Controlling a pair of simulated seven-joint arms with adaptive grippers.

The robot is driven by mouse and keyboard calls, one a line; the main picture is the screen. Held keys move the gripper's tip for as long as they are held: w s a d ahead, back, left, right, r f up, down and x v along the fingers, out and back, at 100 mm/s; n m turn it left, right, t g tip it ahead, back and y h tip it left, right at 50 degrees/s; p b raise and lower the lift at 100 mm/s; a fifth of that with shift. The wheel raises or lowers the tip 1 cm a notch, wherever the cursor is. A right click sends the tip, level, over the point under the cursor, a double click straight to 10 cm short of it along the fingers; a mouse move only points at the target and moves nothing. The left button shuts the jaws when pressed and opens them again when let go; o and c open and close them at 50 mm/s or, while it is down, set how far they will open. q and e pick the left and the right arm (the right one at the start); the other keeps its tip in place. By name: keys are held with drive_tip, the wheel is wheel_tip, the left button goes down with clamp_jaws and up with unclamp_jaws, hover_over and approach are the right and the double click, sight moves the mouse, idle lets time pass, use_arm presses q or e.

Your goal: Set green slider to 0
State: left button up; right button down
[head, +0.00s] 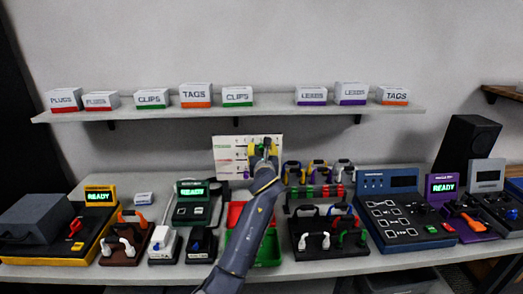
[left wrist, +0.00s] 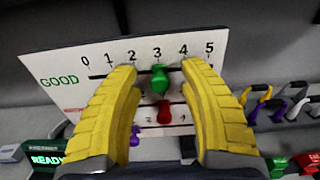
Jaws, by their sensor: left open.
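The white slider board (head: 228,142) stands upright at the back of the table, and it fills the upper part of the left wrist view (left wrist: 50,55). Its top row is marked GOOD with a scale from 0 to 5. The green slider (left wrist: 160,80) sits at about 3 on that row. A red slider (left wrist: 164,112) is on the row below, and a purple slider (left wrist: 135,135) shows lower, partly hidden by a finger. My left gripper (head: 262,150) is at the board. Its yellow fingers (left wrist: 157,68) are open, one on each side of the green slider, with gaps on both sides.
Red and green trays (head: 272,248) lie below the board, partly behind my left arm. Devices with cables crowd both sides, including a green READY unit (head: 192,190) and a blue panel (head: 388,184). A shelf (head: 270,109) with labelled boxes runs above the board.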

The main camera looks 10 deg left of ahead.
use_arm(q)
drive_tip(key=shift+o, duration=0.2)
clamp_jaws()
idle(0.3)
